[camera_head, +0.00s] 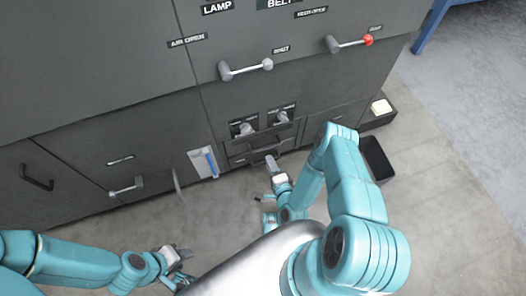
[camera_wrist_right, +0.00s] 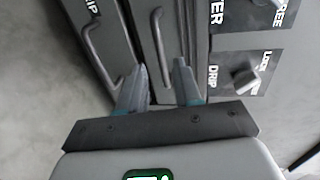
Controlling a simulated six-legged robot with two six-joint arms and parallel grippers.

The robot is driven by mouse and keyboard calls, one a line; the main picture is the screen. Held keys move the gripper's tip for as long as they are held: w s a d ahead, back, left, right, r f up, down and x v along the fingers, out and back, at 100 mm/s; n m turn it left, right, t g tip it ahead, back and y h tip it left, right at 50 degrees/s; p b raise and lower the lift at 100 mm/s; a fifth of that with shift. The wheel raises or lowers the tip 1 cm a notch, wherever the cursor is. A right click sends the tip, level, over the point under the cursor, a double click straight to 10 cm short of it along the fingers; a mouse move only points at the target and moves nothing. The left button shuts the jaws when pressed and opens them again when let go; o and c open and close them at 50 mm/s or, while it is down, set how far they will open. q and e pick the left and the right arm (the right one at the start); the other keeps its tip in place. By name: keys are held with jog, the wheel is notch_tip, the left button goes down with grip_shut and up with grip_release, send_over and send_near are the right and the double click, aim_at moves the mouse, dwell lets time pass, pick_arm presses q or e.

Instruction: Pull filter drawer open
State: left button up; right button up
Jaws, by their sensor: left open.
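The filter drawer (camera_wrist_right: 176,32) is a dark drawer low in the grey cabinet, with a bar handle (camera_wrist_right: 158,40). In the right wrist view, my right gripper (camera_wrist_right: 161,66) is open. Its two fingers point at this drawer, with the handle's near end between them; whether they touch it I cannot tell. In the head view, my right gripper (camera_head: 271,163) is at the drawer front below two knobs. My left gripper (camera_head: 184,254) is open and empty above the floor, well away from the drawer.
A drip drawer (camera_wrist_right: 112,20) with its own handle (camera_wrist_right: 93,45) lies beside the filter drawer. Lock/free knobs (camera_wrist_right: 245,76) sit on the panel nearby. Levers (camera_head: 245,68) stick out higher up. A black bin (camera_head: 376,158) stands right of my right arm. The floor in front is clear.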

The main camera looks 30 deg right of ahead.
jog(key=b+x, duration=0.2)
jog(key=x, duration=0.6)
jog(key=shift+a, duration=0.1)
grip_shut()
